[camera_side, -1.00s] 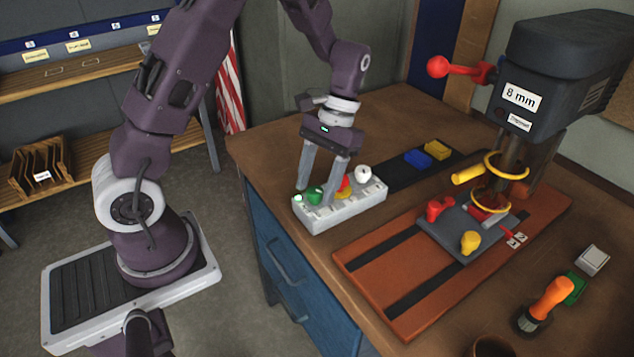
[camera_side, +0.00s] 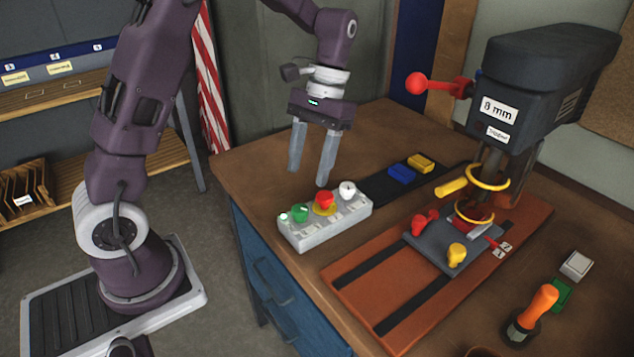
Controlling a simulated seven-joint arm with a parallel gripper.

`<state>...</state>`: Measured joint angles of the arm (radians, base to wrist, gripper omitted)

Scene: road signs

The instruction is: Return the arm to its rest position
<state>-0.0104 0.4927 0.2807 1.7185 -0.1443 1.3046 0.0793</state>
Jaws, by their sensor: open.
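My gripper (camera_side: 308,172) is open and empty. Its two grey fingers point down and hang above the wooden workbench (camera_side: 255,150), behind the control box. The fingertips look apart from the box. The grey control box (camera_side: 325,228) sits on the bench and carries a green button (camera_side: 300,213), a red button (camera_side: 324,199) with a yellow base, and a white knob (camera_side: 347,190). A small light at its left end glows pale green.
A drill press (camera_side: 540,75) labelled "8 mm" stands at the right, its red-knobbed handle (camera_side: 416,83) reaching left. A reddish-brown board (camera_side: 345,295) lies below it. Blue (camera_side: 402,174) and yellow (camera_side: 421,163) blocks lie on a black strip. An orange-handled brush (camera_side: 541,302) stands at the front right.

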